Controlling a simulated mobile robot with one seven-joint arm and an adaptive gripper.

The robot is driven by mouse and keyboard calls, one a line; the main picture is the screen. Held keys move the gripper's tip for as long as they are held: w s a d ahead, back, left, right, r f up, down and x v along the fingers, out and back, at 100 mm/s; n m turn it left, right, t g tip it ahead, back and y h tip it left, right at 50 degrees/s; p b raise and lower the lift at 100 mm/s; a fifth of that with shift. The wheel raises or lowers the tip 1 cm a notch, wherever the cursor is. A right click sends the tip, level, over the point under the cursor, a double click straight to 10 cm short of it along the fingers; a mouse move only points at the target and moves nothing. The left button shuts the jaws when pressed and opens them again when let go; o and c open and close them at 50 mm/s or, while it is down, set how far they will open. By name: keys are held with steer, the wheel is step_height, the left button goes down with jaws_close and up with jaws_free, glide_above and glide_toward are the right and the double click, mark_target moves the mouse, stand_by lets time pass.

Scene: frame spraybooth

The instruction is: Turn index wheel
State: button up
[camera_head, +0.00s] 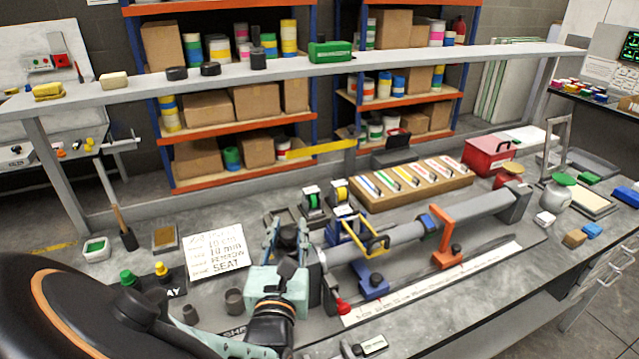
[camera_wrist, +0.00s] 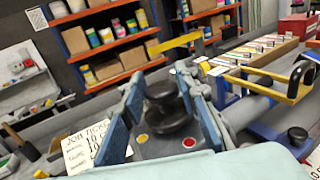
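The index wheel appears to be the black, stepped round knob (camera_wrist: 165,100) in the middle of the wrist view. It also shows as a dark round piece (camera_head: 289,236) at the left end of the long grey tube in the head view. My gripper (camera_head: 287,240) is at it, with one blue finger on each side. In the wrist view my gripper (camera_wrist: 160,90) is open, with a gap beside the left finger. The right finger is close to the knob; whether it touches is not clear. The knob's lower side is partly hidden.
A long grey tube (camera_head: 405,232) runs right from the wheel, with a blue-and-yellow clamp (camera_head: 350,235) and an orange bracket (camera_head: 441,232). A white job ticket (camera_head: 216,251) lies left. A wooden rack (camera_head: 412,183) stands behind.

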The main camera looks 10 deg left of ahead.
steer(key=shift+o, duration=1.4)
steer(key=shift+f, duration=0.1)
steer(key=shift+m+h, duration=0.4)
steer(key=shift+h, duration=0.3)
